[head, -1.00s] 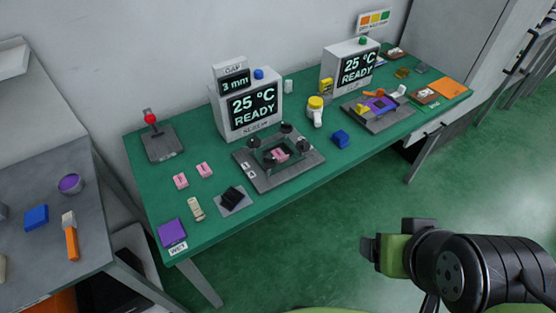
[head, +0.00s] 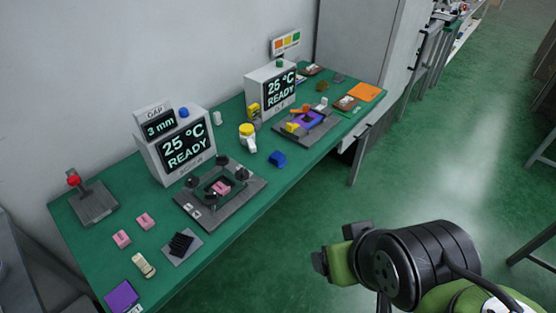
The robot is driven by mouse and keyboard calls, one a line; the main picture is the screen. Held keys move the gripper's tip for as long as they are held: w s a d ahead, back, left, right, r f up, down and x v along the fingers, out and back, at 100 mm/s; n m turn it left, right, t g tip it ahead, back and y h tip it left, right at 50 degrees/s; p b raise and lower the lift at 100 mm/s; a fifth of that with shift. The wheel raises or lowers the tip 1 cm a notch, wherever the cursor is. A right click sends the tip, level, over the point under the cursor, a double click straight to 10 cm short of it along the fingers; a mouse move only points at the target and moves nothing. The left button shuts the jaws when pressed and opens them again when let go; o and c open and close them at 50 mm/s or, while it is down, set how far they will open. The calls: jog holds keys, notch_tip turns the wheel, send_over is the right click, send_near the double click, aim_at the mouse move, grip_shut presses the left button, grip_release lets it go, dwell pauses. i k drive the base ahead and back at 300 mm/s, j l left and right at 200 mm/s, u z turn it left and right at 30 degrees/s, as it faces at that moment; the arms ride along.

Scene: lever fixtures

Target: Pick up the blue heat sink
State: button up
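The blue heat sink (head: 277,158) is a small blue block on the green table (head: 232,225), near its front edge. It lies between the grey clamp fixture and the fixture with the purple piece. My gripper (head: 322,264) is at the lower right, over the floor in front of the table, well apart from the block. Its dark end points left, and I cannot tell whether the fingers are apart.
The clamp fixture (head: 178,205) holds a pink piece, left of the block. A yellow-capped white bottle (head: 247,135) stands behind the block. Another fixture (head: 325,127) with a purple piece lies to its right. Two READY display boxes stand behind.

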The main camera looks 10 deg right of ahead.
aim_at(277, 158)
jog(key=i+u, duration=0.25)
jog(key=u, duration=0.2)
jog(key=i+l+u, duration=0.2)
jog(key=u, duration=0.2)
jog(key=i+l+u, duration=0.2)
jog(key=u, duration=0.25)
jog(key=i+l+u, duration=0.25)
jog(key=u, duration=0.15)
